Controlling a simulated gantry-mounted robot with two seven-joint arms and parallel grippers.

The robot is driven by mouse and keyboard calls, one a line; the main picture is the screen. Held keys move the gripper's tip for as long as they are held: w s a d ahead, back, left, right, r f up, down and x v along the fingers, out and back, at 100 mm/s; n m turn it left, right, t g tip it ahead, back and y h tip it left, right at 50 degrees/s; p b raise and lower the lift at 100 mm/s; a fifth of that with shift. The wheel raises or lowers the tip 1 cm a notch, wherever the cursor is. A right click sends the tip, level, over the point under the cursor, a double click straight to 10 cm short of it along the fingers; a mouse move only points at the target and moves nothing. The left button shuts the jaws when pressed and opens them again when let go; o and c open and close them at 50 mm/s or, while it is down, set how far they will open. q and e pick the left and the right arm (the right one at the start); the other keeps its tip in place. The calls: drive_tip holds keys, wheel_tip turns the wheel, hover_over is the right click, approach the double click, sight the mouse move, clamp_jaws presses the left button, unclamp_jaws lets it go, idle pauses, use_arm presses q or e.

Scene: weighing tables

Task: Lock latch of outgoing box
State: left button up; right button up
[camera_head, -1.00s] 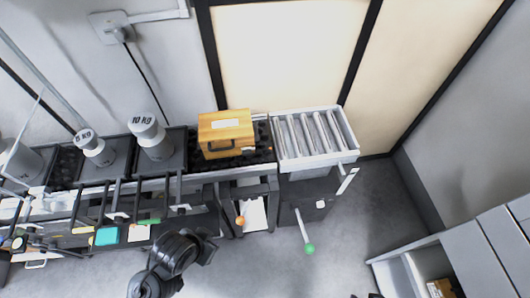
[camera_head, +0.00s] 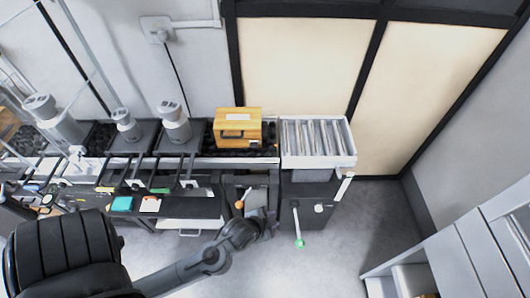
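A wooden box (camera_head: 238,140) with a dark handle and a pale label stands on the dark belt, left of the rollers. I cannot make out a latch on it. Below the counter, a lever with an orange knob (camera_head: 239,205) and a lever with a green knob (camera_head: 300,243) stick out of dark housings. My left arm reaches in from the lower left. My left gripper (camera_head: 270,223) is in front of the lower units, between the two knobs and apart from the wooden box. Its fingers are too small and dark to read. My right gripper is not in view.
A roller tray (camera_head: 350,158) sits at the right end of the counter. Several grey weights, one of them here (camera_head: 175,124), stand on dark plates to the left. Grey cabinets (camera_head: 470,250) stand at the lower right. The floor between is free.

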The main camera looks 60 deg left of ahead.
use_arm(q)
drive_tip(key=w+a+f+m+t+y, duration=0.1)
drive_tip(key=w+a+f+t+y, duration=0.25)
drive_tip(key=a, duration=0.65)
drive_tip(key=m+g+y, duration=0.2)
drive_tip(key=y, duration=0.8)
approach(254, 147)
drive_tip(key=shift+t+h, duration=0.25)
drive_tip(key=b+x, duration=0.2)
drive_tip(key=x, duration=0.7)
drive_tip(key=shift+s+a+b, duration=0.1)
drive_tip(key=shift+a+b, duration=0.2)
drive_tip(key=shift+b, duration=0.05)
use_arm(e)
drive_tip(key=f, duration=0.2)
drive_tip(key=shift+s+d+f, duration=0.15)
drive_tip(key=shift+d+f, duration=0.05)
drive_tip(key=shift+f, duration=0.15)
use_arm(q)
clamp_jaws()
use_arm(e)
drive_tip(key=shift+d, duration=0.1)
